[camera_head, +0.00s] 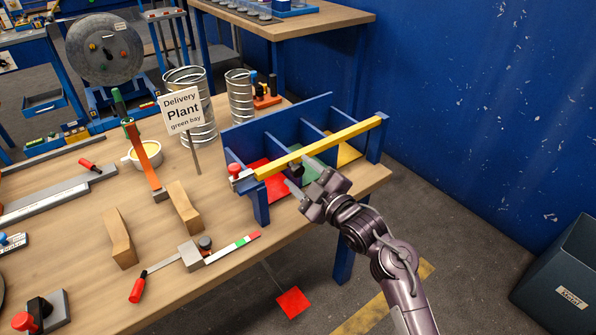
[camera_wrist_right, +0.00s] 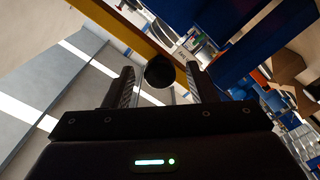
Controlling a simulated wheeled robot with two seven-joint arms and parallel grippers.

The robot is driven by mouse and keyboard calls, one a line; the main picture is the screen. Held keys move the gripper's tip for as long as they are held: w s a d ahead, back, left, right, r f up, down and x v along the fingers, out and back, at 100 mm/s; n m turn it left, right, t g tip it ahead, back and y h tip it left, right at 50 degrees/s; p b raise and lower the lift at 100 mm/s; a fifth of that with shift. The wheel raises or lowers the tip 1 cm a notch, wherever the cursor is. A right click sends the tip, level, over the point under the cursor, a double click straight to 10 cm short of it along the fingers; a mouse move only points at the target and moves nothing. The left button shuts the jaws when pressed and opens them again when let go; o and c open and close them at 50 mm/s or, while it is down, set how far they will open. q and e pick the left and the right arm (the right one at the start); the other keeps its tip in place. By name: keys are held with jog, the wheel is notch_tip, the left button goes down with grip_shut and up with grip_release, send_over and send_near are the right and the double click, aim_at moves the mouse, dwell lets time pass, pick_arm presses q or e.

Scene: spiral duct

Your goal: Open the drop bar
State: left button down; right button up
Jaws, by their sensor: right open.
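The yellow drop bar (camera_head: 335,143) lies across the front of the blue rack (camera_head: 262,204), from its left post to its right post. It also crosses the upper part of the right wrist view (camera_wrist_right: 118,27). A round black knob (camera_wrist_right: 159,72) shows between the fingers in that view, close to the bar. My right gripper (camera_head: 304,178) is open in front of the bar, near its left half. Whether the fingers touch the knob or bar cannot be told. A red-topped latch piece (camera_head: 235,170) sits by the bar's left end. My left gripper is not in view.
Behind the bar, the rack has bays with red (camera_head: 262,177), green and yellow floors. A blue wall (camera_head: 470,95) rises at right. Floor in front of the rack is largely clear.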

jog(key=shift+x, duration=0.85)
grip_shut()
